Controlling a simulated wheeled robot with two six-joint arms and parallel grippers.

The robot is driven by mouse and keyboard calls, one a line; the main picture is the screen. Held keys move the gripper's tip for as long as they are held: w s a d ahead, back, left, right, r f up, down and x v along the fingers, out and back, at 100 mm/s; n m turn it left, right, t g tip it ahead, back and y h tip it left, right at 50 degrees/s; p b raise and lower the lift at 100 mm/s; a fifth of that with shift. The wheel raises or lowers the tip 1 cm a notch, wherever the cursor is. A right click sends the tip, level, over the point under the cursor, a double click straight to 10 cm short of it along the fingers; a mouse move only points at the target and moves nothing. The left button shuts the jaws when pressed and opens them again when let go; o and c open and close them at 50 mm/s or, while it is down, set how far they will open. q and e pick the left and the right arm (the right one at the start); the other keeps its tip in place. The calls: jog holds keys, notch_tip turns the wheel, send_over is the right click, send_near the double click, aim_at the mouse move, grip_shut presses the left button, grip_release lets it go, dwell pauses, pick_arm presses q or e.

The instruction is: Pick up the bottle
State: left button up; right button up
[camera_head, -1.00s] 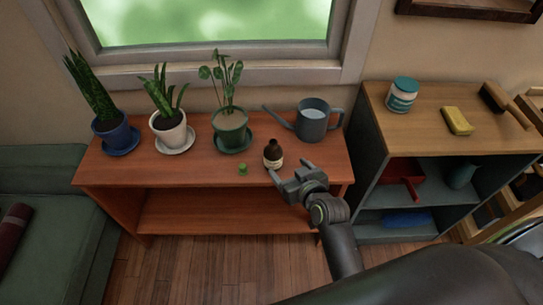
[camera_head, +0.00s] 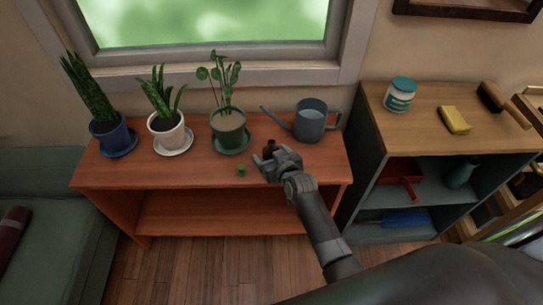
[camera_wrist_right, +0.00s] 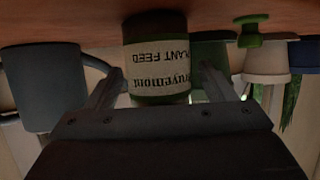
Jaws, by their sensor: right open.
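The bottle shows best in the right wrist view (camera_wrist_right: 157,68), upside down in the picture, with a pale label reading "PLANT FEED". In the head view only a bit of its dark top (camera_head: 271,143) shows; my gripper hides the rest. It stands on the reddish wooden shelf top (camera_head: 190,168) near the front edge. My right gripper (camera_head: 264,156) is open, with a finger on each side of the bottle in the wrist view. A gap seems to show at each side; contact cannot be told. My left gripper is not in view.
A small green cap-like piece (camera_head: 241,169) lies left of the gripper. A grey watering can (camera_head: 309,124) stands behind to the right. Three potted plants, including the green pot (camera_head: 228,128), stand to the left.

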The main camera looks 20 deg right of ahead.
jog(key=shift+w+f, duration=0.3)
jog(key=shift+w, duration=0.35)
jog(key=c, duration=1.2)
jog(key=shift+r, duration=0.1)
jog(key=shift+c, duration=0.3)
jog(key=shift+r, duration=0.1)
